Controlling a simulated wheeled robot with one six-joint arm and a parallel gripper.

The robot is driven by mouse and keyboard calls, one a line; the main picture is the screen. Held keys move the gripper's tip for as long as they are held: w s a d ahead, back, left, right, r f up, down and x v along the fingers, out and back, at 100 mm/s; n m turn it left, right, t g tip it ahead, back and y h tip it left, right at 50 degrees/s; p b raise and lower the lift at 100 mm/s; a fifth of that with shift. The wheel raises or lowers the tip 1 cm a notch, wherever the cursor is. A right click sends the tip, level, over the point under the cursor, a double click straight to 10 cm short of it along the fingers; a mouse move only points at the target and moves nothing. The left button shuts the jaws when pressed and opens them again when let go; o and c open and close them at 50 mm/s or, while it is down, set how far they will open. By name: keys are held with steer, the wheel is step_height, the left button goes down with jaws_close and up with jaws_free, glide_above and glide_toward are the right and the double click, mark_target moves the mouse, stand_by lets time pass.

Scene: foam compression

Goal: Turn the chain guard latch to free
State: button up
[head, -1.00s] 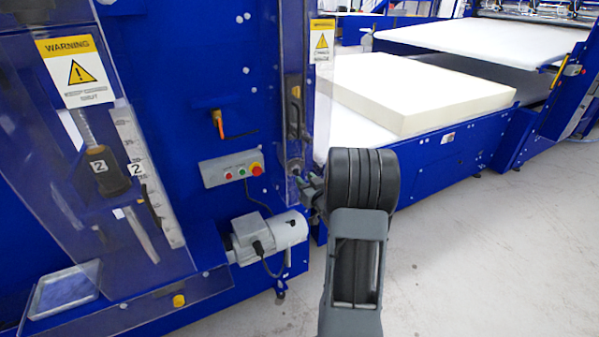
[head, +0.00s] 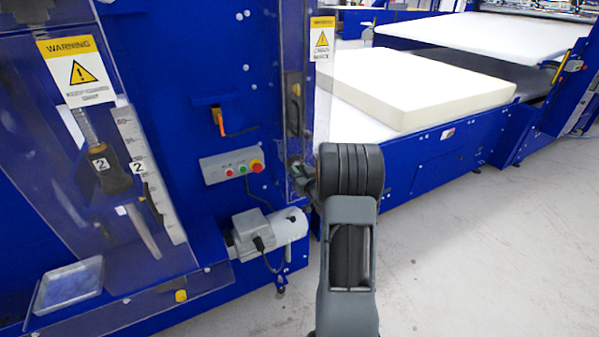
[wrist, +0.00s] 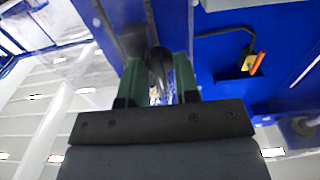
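The chain guard is a clear panel with a yellow "WARNING" label (head: 321,40) at the edge of the blue machine. My gripper (head: 303,180) is at the lower part of this guard in the head view, mostly hidden behind my own wrist. In the wrist view my gripper (wrist: 160,75) shows two green fingers standing apart. A dark rounded part, apparently the latch (wrist: 160,62), lies between them. It nearly fills the gap, and I cannot tell whether both fingers press on it. The way the latch is turned cannot be made out.
A control box (head: 231,165) with coloured buttons and a grey motor (head: 270,232) sit left of my gripper. An orange-handled switch (head: 218,118) is above them. A foam block (head: 415,88) lies on the white conveyor at right. The floor in front is clear.

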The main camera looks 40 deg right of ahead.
steer(key=shift+c, duration=0.6)
steer(key=m, duration=0.8)
steer(key=m+b, duration=0.1)
steer(key=m, duration=0.8)
steer(key=shift+d+f+m, duration=0.2)
steer(key=shift+m, duration=0.4)
